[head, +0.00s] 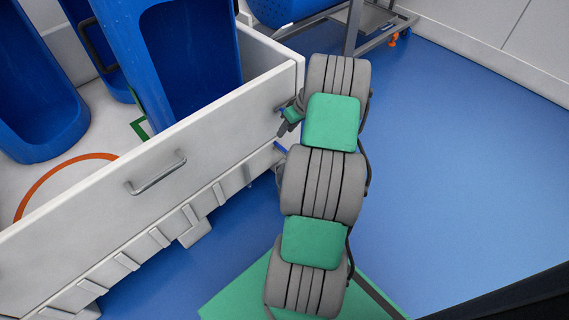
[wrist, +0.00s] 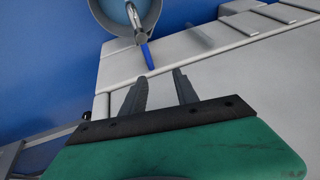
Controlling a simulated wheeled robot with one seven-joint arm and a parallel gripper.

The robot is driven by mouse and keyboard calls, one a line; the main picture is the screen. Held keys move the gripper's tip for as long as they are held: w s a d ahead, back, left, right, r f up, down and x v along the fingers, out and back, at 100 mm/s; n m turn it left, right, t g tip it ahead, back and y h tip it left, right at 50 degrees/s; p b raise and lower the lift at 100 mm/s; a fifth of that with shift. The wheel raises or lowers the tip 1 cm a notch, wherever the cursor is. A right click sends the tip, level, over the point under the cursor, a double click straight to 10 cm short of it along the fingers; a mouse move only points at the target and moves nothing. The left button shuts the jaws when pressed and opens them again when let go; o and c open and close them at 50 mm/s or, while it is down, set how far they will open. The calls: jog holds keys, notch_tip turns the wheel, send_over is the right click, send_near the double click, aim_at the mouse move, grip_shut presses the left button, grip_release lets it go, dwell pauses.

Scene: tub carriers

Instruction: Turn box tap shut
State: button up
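The box is a large white tub (head: 230,128) with thick walls, at the left of the head view. Its tap is small and mostly hidden behind my arm there, and its blue lever (head: 280,147) shows near the box's corner. In the wrist view the metal tap (wrist: 138,38) with the blue lever (wrist: 147,56) sits at the wall, beyond my fingertips. My gripper (wrist: 163,78) is open and empty, with its two dark fingers apart in front of the white wall (wrist: 235,75). The fingers look apart from the lever. In the head view my gripper (head: 285,127) is beside the box's end wall.
A round grey vessel (wrist: 98,12), pale blue inside, is below the tap. Tall blue tubs (head: 185,60) stand in the box. A metal handle (head: 156,175) sticks out from its long side. A wheeled metal frame (head: 375,30) stands behind. The blue floor (head: 450,150) at right is clear.

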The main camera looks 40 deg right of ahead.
send_near(282, 147)
jog(key=f, duration=0.1)
jog(key=b+x, duration=0.3)
jog(key=x, duration=0.4)
jog(key=shift+w, duration=0.1)
jog(key=shift+c, duration=0.3)
grip_shut()
dwell(0.7)
